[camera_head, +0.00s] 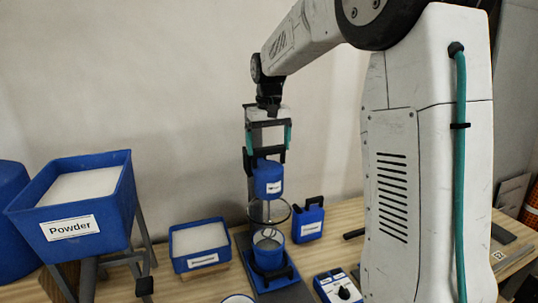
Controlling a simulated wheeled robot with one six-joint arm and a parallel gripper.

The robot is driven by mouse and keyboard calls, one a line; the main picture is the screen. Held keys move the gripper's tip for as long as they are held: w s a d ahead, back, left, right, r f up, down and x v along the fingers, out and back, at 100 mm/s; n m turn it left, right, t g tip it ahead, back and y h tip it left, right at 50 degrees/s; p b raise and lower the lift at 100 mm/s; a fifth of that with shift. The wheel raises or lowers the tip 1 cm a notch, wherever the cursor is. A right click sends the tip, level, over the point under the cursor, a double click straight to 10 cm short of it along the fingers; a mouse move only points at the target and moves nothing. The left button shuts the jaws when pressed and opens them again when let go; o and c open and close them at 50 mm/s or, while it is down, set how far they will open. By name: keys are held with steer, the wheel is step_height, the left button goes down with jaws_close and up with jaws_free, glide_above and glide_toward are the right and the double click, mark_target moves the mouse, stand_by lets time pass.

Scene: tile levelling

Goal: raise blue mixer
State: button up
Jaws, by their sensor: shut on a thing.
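The blue mixer (268,178) is a blue motor head with a white label, on an upright grey stand (245,225). My gripper (265,156) reaches down from above and is shut on the top of the mixer; the exact contact is partly hidden by the dark fingers. Below the head is a round clear or metal ring (270,211). A blue bucket (267,258) stands on the stand's base under the mixer, with grey contents and a wire-like loop in its mouth. I cannot tell how deep the mixing end sits.
A blue powder hopper (82,228) on grey legs and a blue labelled tray (198,245) stand to the left. A blue jug (308,221) is close right of the stand. A blue box with a dial (337,287) is at the front right. The wooden table (345,222) has little free room.

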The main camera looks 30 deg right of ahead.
steer(key=shift+w+r, duration=0.1)
steer(key=shift+r, duration=0.2)
steer(key=o, duration=1)
steer(key=shift+o, duration=0.5)
steer(key=shift+r, duration=3.9)
